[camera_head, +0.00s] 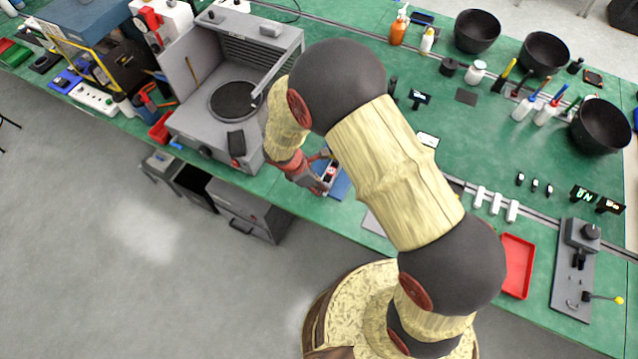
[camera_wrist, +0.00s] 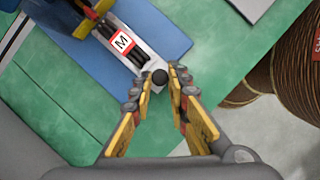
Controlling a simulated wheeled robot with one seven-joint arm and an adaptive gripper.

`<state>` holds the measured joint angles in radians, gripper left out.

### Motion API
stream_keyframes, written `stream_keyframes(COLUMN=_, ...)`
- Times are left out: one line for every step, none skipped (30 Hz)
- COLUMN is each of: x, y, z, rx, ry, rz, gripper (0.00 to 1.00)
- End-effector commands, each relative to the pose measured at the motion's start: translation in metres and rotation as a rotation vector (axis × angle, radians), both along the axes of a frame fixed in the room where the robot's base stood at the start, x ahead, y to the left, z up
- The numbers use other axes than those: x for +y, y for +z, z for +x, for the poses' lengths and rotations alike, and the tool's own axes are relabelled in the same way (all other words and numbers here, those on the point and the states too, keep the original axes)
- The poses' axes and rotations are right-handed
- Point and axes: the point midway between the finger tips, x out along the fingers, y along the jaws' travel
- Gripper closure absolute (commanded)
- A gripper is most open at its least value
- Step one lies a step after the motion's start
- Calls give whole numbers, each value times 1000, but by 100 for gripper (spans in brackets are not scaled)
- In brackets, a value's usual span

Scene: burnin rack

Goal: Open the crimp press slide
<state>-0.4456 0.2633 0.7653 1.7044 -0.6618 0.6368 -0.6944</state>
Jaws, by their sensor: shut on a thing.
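The crimp press sits on a blue base (camera_wrist: 75,85) on the green bench, with a yellow and dark body part at the top left of the wrist view. Its pale slide (camera_wrist: 147,62) extends from that body and carries dark rods and a white label with a red border and an "M" (camera_wrist: 122,42). A black round knob (camera_wrist: 160,77) is at the slide's end. My gripper (camera_wrist: 159,92) is shut on the knob, with one fingertip on each side. In the head view my gripper (camera_head: 325,168) is low at the bench's front edge, and my arm hides much of the press.
A grey machine with a round dark plate (camera_head: 235,101) stands left of my gripper. A red tray (camera_head: 516,266) and a grey lever fixture (camera_head: 573,270) lie to the right. Black bowls (camera_head: 477,31) stand at the back. The floor in front of the bench is clear.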

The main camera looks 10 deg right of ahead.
Motion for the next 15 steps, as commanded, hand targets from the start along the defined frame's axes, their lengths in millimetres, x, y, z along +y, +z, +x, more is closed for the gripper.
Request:
stream_keyframes(x=0, y=0, z=0, rx=1, ry=0, rz=0, gripper=100)
stream_keyframes(x=0, y=0, z=0, rx=1, ry=0, rz=0, gripper=100)
stream_keyframes(x=0, y=0, z=0, rx=1, ry=0, rz=0, gripper=100)
stream_keyframes(x=0, y=0, z=0, rx=1, ry=0, rz=0, gripper=100)
stream_keyframes(x=0, y=0, z=-1, rx=1, ry=0, rz=0, gripper=100)
stream_keyframes(x=1, y=0, z=-2, rx=1, ry=0, rz=0, gripper=100)
stream_keyframes(x=2, y=0, z=-3, rx=1, ry=1, rz=0, gripper=100)
stream_keyframes(x=4, y=0, z=-5, rx=2, ry=1, rz=-1, gripper=100)
stream_keyframes(x=7, y=0, z=-9, rx=2, ry=1, rz=-1, gripper=100)
stream_keyframes(x=9, y=0, z=-13, rx=2, ry=2, rz=-1, gripper=100)
stream_keyframes(x=13, y=0, z=-17, rx=2, ry=3, rz=-1, gripper=100)
stream_keyframes(x=17, y=0, z=-22, rx=2, ry=3, rz=-1, gripper=100)
stream_keyframes(x=20, y=0, z=-26, rx=2, ry=4, rz=0, gripper=100)
stream_keyframes(x=23, y=0, z=-30, rx=2, ry=4, rz=0, gripper=100)
stream_keyframes(x=26, y=0, z=-35, rx=1, ry=3, rz=0, gripper=100)
